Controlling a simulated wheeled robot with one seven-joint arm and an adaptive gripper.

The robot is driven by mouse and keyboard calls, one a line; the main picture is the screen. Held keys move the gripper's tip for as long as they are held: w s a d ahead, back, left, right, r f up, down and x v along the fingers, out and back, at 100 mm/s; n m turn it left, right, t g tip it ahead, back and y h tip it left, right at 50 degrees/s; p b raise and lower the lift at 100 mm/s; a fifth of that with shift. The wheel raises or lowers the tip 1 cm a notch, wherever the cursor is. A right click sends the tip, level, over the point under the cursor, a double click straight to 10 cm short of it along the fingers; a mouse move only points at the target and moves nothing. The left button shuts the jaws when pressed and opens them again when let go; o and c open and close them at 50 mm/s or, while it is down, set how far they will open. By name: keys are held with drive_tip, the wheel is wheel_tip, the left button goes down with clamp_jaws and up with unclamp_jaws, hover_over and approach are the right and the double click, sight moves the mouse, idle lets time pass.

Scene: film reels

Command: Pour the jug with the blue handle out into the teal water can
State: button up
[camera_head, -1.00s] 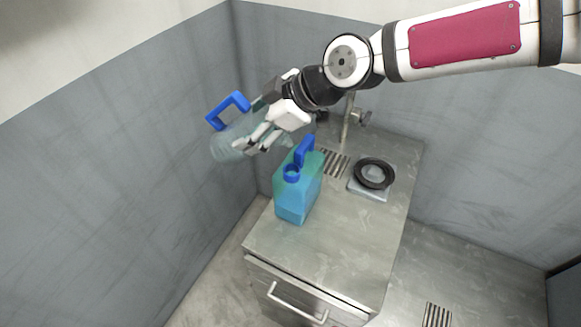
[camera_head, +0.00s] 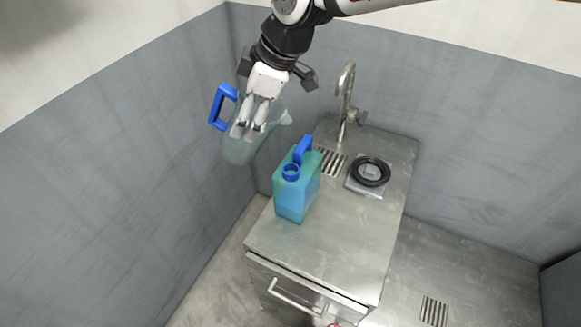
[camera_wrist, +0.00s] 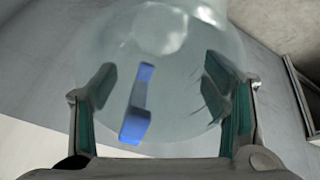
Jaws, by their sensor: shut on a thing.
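The jug (camera_head: 241,148) is clear, with a blue handle (camera_head: 218,106) on its left side. My gripper (camera_head: 251,131) is shut on the jug's body and holds it in the air, left of and above the counter. The jug stands nearly upright with a slight tilt, its pale spout on the right. In the wrist view the jug (camera_wrist: 175,95) fills the space between the fingers, its blue handle (camera_wrist: 138,105) behind. The teal water can (camera_head: 297,196) stands upright on the counter, with a blue neck ring and blue handle on top. The jug is apart from the can. Its contents cannot be made out.
The steel counter (camera_head: 335,240) has a faucet (camera_head: 345,100) and a drain grate (camera_head: 332,162) at the back. A black ring on a grey square base (camera_head: 370,172) sits at the right. The counter's front is clear. Grey walls (camera_head: 110,150) stand close behind the jug.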

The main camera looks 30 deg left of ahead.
drive_tip(key=shift+r, duration=0.1)
idle(0.3)
drive_tip(key=h, duration=0.1)
drive_tip(key=r+h+p, duration=0.1)
drive_tip(key=h, duration=0.1)
drive_tip(key=r+t+h, duration=0.1)
drive_tip(key=h, duration=0.1)
drive_tip(key=shift+w+d+r, duration=0.1)
drive_tip(key=shift+d, duration=0.25)
idle(0.5)
